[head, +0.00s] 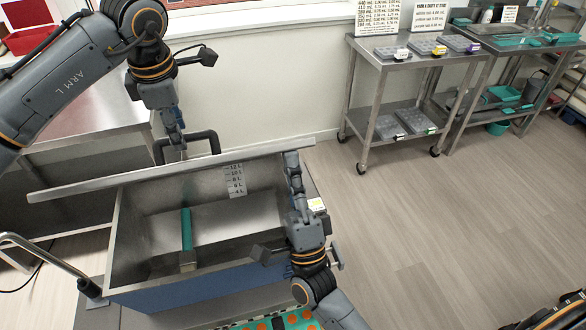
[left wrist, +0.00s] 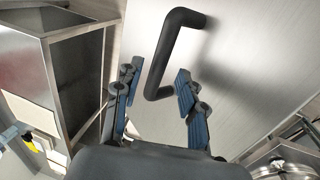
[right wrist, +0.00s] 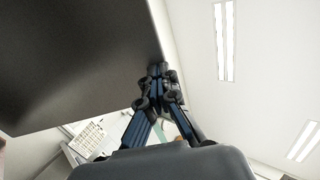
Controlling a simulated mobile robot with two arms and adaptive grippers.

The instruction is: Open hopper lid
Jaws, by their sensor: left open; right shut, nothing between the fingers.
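The hopper (head: 200,280) stands open, its inside visible from above. Its lid (head: 110,183) is raised and appears nearly edge-on in the head view; its broad face fills much of the left wrist view (left wrist: 240,90). The black bent lid handle (head: 205,135) is on the lid's far side; it also shows in the left wrist view (left wrist: 172,50). My left gripper (head: 178,138) is open, with the handle's end between or just in front of its fingers. My right gripper (head: 291,158) is shut and empty, its tips at the lid's right end, touching or very close (right wrist: 157,70).
A teal-edged scraper (head: 187,230) and a volume scale (head: 234,180) are inside the hopper. A bent metal rail (head: 45,252) rises at its left. A steel cart (head: 400,80) with trays stands at the back. The floor (head: 430,210) to the right is clear.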

